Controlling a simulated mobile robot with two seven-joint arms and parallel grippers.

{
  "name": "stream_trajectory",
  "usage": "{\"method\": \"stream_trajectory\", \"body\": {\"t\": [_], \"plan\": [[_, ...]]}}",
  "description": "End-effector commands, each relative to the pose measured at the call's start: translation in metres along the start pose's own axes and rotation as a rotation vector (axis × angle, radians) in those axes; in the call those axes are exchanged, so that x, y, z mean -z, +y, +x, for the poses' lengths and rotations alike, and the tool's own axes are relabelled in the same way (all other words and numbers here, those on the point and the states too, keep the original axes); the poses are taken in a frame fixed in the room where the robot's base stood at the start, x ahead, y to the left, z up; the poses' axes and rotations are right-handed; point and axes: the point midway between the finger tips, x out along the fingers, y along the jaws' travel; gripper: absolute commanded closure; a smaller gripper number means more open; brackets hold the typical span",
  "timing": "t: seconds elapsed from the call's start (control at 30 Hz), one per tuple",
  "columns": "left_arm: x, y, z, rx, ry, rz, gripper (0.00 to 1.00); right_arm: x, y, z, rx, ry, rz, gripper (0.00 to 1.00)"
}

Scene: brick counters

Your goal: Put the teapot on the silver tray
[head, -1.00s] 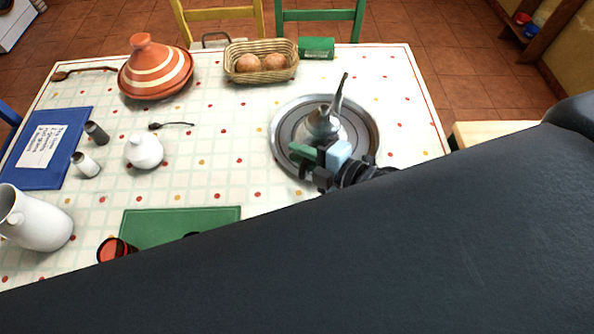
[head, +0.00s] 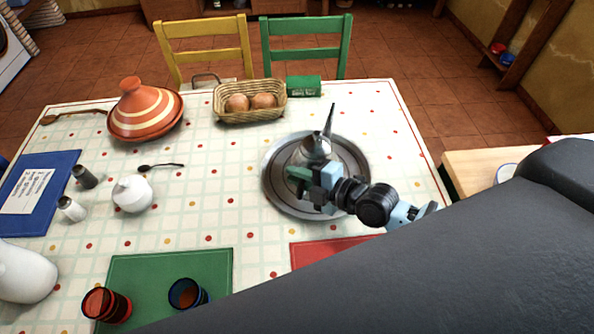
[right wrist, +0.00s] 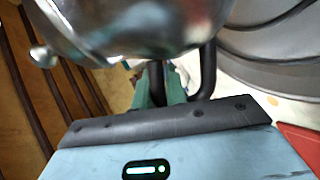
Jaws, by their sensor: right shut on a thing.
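The silver teapot (head: 316,147) has a long thin spout pointing up and away in the head view. It is over the round silver tray (head: 283,197), within the tray's outline; whether its base touches the tray is hidden. My right gripper (head: 309,179) is on the near side of the teapot and shut on it. In the right wrist view the shiny teapot body (right wrist: 135,25) fills the top, and its dark handle runs down by the green fingers (right wrist: 165,88). The tray (right wrist: 280,45) shows at the right there. My left gripper is not in view.
A bread basket (head: 249,103), a green box (head: 303,86) and a tagine (head: 145,110) stand at the back. A white sugar bowl (head: 133,194) and cups (head: 107,304) are at the left. My dark arm covers the front right. Tablecloth left of the tray is clear.

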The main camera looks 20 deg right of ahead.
Motion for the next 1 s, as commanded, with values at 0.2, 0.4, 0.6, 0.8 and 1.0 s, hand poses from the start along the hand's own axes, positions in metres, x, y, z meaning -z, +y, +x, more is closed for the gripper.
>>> {"method": "stream_trajectory", "body": {"t": [0.2,0.4,0.6,0.8,1.0], "plan": [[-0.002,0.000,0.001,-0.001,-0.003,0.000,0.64,-0.003,-0.004,0.003,-0.014,0.000,-0.008,1.00],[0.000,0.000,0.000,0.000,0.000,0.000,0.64,-0.003,-0.004,0.003,-0.014,0.000,-0.009,1.00],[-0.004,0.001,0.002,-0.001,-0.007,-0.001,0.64,-0.004,-0.008,0.004,-0.012,-0.001,-0.009,1.00],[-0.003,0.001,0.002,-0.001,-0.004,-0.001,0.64,-0.004,-0.011,0.004,-0.003,-0.001,-0.003,0.65],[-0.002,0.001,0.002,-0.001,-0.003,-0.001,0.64,-0.003,-0.011,0.004,-0.002,0.000,-0.002,0.65]]}}
